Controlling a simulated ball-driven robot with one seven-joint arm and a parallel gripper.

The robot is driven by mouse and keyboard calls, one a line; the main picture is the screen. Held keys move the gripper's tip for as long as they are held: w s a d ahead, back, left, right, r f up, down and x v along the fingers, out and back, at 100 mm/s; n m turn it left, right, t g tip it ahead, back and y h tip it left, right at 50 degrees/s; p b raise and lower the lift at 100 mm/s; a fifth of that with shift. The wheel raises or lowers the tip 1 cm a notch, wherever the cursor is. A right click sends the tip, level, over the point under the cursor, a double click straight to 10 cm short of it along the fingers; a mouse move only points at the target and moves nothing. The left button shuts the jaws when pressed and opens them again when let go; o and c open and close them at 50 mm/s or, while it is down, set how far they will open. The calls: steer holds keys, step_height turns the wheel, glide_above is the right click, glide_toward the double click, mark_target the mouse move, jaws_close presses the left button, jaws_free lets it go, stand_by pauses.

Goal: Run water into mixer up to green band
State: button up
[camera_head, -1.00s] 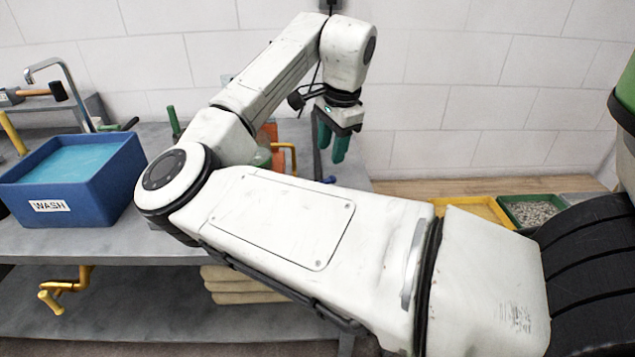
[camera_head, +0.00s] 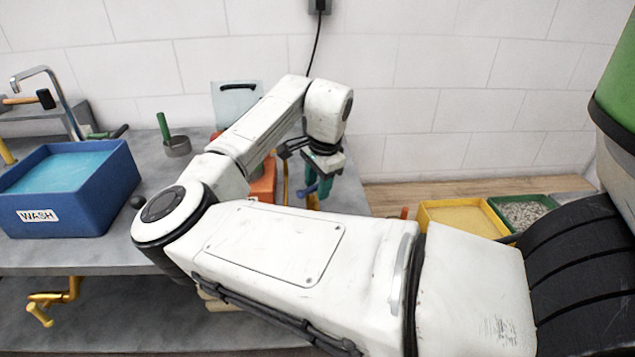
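My gripper (camera_head: 318,182) has green fingers and hangs down behind my forearm, near the far right end of the grey bench. A small blue handle (camera_head: 306,190) shows right beside the fingers; I cannot tell whether they touch it. Whether the fingers are open or shut is unclear. An orange body (camera_head: 264,182) stands left of the gripper, partly hidden by my arm, with a thin yellow upright part (camera_head: 285,180) beside it. I cannot tell whether this is the mixer. No green band or water level on a mixer can be made out. A curved metal tap (camera_head: 52,88) stands at the far left.
A blue tub (camera_head: 100,212) labelled WASH holds blue liquid on the bench at left. A yellow tray (camera_head: 428,212) and a green-rimmed gravel tray (camera_head: 545,200) lie at right. A yellow crank (camera_head: 50,300) sits below.

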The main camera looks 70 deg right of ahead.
jaws_close()
steer(key=shift+m+p, duration=0.3)
steer(key=shift+m, duration=0.1)
steer(key=shift+s+a+r+m+h+p, duration=0.1)
steer(key=shift+m+h+p, duration=0.3)
steer(key=shift+m, duration=0.5)
steer(key=shift+a+m+g+p, duration=0.2)
steer(key=shift+m+g+p, duration=0.3)
steer(key=shift+m, duration=1.3)
steer(key=shift+s, duration=0.1)
jaws_free()
